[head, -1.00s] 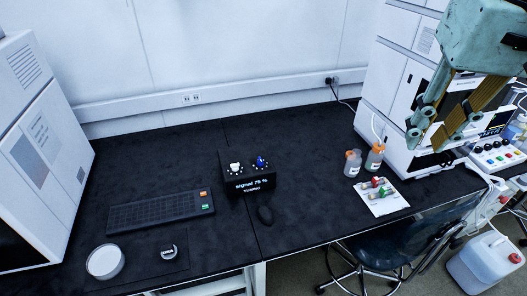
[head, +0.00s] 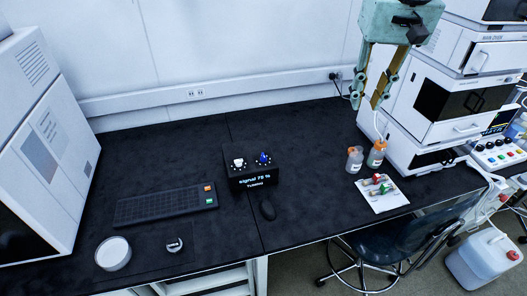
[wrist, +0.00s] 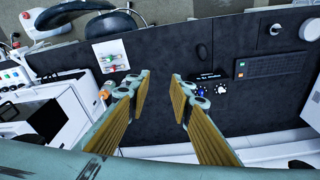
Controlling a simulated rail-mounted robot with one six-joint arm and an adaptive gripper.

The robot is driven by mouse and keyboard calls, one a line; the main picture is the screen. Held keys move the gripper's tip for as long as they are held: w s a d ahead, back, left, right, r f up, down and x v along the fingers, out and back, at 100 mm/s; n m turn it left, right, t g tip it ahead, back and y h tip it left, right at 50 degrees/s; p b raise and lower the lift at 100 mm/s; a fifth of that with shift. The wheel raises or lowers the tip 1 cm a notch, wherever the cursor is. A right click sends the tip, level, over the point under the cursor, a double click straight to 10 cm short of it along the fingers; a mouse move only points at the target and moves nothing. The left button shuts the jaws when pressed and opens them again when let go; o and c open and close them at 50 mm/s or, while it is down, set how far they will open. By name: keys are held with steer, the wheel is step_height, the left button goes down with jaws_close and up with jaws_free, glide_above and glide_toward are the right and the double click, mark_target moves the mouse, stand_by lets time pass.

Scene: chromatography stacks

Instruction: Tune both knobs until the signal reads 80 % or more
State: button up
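A black tuner box (head: 252,180) stands mid-bench with a white knob (head: 238,162) at left and a blue knob (head: 264,158) at right. Its display (head: 255,181) seems to read signal 75 %; the small line below is too small to read surely. In the wrist view the blue knob (wrist: 203,91) and white knob (wrist: 221,90) lie just right of my gripper's right finger. My gripper (head: 367,103) is open and empty, high above the bench, to the right of the box and apart from it. It also shows open in the wrist view (wrist: 160,77).
Two orange-capped bottles (head: 376,154) and a white card (head: 383,197) with coloured fittings lie right of the box. Instrument stacks (head: 455,95) flank the bench. The bench behind the box is clear.

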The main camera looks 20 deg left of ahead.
steer(key=w+a+f+n+p, duration=0.1)
steer(key=w+a+f+p, duration=0.1)
steer(key=w+a+f, duration=0.55)
steer(key=n+g+p, duration=0.2)
steer(key=n+p, duration=0.1)
steer(key=p, duration=0.1)
glide_above(263, 155)
step_height(263, 155, down, 21)
steer(key=shift+d+f+h, duration=0.1)
steer(key=shift+f+h, duration=0.05)
steer(key=shift+h, duration=0.15)
steer(key=shift+f, duration=0.15)
steer(key=shift+f+p, duration=0.75)
steer(key=shift+f, duration=6)
jaws_close()
